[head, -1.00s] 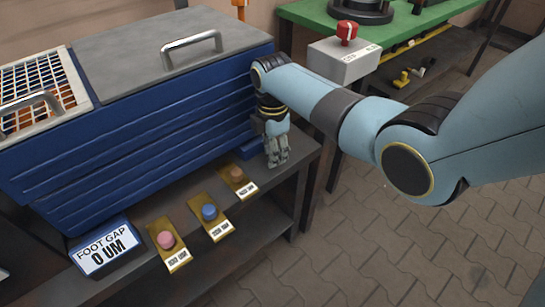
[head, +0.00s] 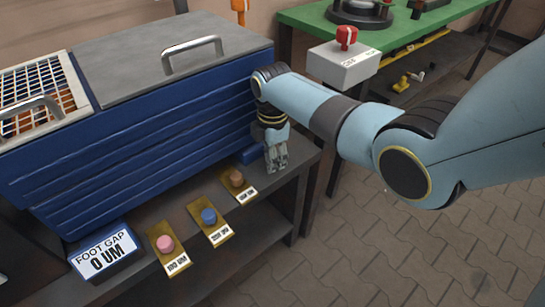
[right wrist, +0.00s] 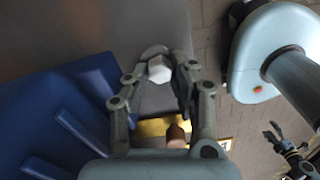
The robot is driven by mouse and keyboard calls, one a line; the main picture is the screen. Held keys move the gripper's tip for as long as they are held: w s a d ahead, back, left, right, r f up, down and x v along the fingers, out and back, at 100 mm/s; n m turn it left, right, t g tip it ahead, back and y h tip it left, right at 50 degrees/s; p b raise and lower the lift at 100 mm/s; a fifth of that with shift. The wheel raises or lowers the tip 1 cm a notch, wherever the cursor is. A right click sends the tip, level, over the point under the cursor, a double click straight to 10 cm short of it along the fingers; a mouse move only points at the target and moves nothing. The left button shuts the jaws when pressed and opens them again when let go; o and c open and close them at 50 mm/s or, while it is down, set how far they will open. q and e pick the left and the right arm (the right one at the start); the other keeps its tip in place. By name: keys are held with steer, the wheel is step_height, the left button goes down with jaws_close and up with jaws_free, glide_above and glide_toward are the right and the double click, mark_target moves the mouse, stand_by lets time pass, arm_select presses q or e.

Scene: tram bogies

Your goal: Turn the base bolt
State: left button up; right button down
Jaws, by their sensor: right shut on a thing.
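The base bolt (right wrist: 159,68) is a pale hexagonal head on a round washer, at the upper middle of the right wrist view. My right gripper (head: 277,167) points down at the right end of the dark bench, beside the blue cabinet. In the right wrist view its fingers are shut on the bolt head, one on each side. In the head view the gripper hides the bolt. A display (head: 105,251) reads "FOOT GAP 0 UM".
Pink (head: 165,243), blue (head: 209,215) and brown (head: 236,177) buttons sit on brass plates along the bench front. The blue cabinet (head: 140,140) stands close behind the gripper. A grey box with a red knob (head: 346,36) is at the upper right. Paved floor is clear at the lower right.

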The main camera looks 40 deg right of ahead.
steer(key=m+p, duration=0.2)
steer(key=m, duration=0.1)
steer(key=shift+r, duration=0.15)
steer(key=m+p, duration=0.1)
steer(key=m, duration=0.3)
steer(key=shift+w+d+p, duration=0.1)
steer(key=shift+p, duration=0.2)
steer(key=m+p, duration=0.1)
steer(key=m, duration=0.3)
steer(key=shift+d+m+p, duration=0.15)
steer(key=shift+m+p, duration=0.25)
steer(key=shift+m, duration=2)
steer(key=c, duration=1.4)
jaws_free()
steer(key=shift+w, duration=0.1)
